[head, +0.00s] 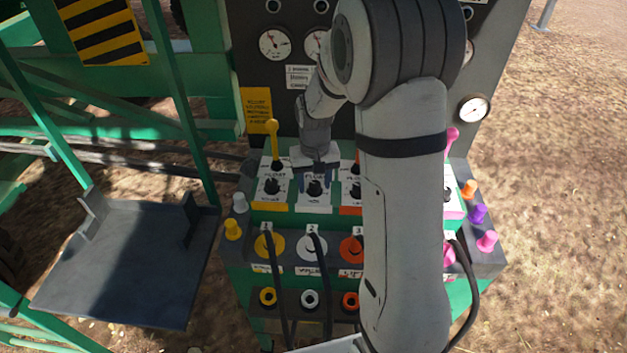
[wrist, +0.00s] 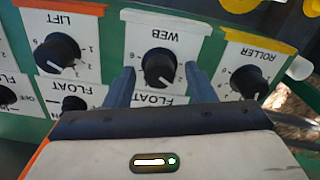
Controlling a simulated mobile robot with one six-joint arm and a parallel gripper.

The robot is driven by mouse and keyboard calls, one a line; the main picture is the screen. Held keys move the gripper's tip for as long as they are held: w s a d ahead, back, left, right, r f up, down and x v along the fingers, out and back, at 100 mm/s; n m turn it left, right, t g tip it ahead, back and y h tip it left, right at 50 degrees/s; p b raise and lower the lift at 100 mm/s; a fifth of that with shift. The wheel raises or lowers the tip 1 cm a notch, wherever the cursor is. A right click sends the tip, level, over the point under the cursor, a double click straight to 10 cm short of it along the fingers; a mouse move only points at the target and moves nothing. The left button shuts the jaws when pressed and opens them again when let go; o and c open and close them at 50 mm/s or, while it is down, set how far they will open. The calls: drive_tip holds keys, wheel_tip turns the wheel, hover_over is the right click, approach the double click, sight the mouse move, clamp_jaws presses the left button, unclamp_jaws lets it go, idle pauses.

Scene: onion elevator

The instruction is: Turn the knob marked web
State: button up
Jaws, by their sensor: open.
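The web knob (wrist: 158,68) is a black dial on a white plate labelled WEB, upside down in the wrist view. My gripper (wrist: 155,80) is open, with one blue-grey finger on each side of the web knob. In the head view my gripper (head: 315,178) points down at the control panel, around a black knob (head: 315,188) in the second column.
The lift knob (wrist: 57,53) and roller knob (wrist: 248,82) flank the web knob closely. A yellow lever (head: 272,140) stands left of my gripper. Black cables (head: 318,265) hang from the lower panel, and a grey platform (head: 120,265) lies to the left.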

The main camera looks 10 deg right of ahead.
sight(314, 183)
wheel_tip(314, 183, up, 8)
drive_tip(key=shift+f+b, duration=0.1)
drive_tip(key=shift+b, duration=0.25)
idle(0.6)
drive_tip(key=s+r+t, duration=0.1)
drive_tip(key=s+r, duration=0.2)
drive_tip(key=s, duration=0.8)
drive_tip(key=s+r+t, duration=0.2)
drive_tip(key=s+r, duration=0.1)
drive_tip(key=s, duration=0.8)
drive_tip(key=shift+n, duration=0.3)
